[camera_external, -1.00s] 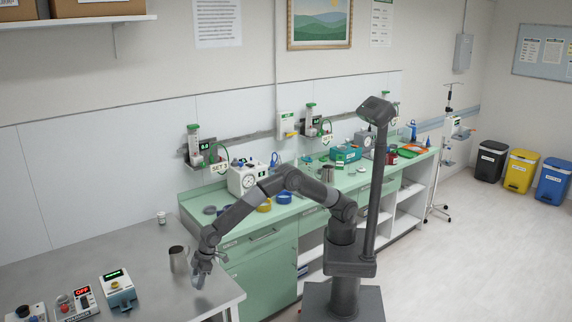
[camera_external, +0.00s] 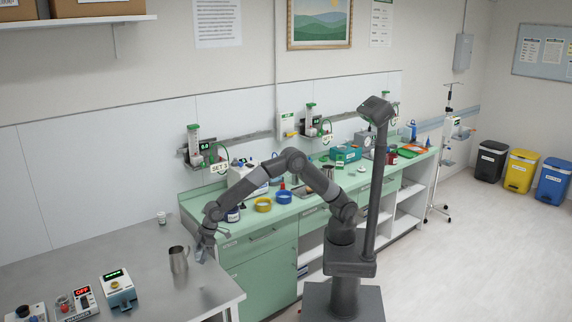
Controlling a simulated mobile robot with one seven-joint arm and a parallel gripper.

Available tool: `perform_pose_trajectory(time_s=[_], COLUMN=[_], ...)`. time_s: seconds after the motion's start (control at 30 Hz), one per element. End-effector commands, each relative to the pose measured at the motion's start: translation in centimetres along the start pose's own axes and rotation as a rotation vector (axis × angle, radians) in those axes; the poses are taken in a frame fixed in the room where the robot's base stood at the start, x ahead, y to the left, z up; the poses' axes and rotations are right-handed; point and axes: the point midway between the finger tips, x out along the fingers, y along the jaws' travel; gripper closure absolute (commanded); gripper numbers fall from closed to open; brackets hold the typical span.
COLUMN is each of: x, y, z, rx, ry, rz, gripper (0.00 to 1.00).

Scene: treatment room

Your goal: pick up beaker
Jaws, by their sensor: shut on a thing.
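My gripper (camera_external: 204,247) is above the right part of the steel table (camera_external: 136,247), near its edge by the green counter. It is shut on a small, pale, see-through thing that looks like the beaker (camera_external: 201,257). The fingers hide much of the beaker, and its outline is hard to make out at this size. I cannot tell how far it is above the table.
A metal jug (camera_external: 178,260) stands close to the left of my gripper. A small white jar (camera_external: 161,218) stands farther back. Control boxes, one with a green display (camera_external: 117,289), line the front left. Tape rings (camera_external: 263,205) and equipment crowd the green counter.

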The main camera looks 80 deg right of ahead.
Motion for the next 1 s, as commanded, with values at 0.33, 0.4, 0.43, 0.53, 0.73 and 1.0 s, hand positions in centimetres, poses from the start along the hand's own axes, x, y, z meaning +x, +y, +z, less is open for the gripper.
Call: perform_pose_trajectory(time_s=[0.33,0.4,0.43,0.53,0.73,1.0], x=[-0.66,-0.68,-0.69,-0.69,-0.69,-0.68], y=[0.71,0.73,0.74,0.75,0.75,0.76], z=[0.17,0.18,0.18,0.18,0.18,0.18], rx=[0.0,0.0,0.0,0.0,0.0,0.0], ry=[0.001,0.001,0.001,0.001,0.001,0.001], rz=[0.0,0.0,0.0,0.0,0.0,0.0], gripper=[0.71,0.71,0.71,0.71,0.71,0.71])
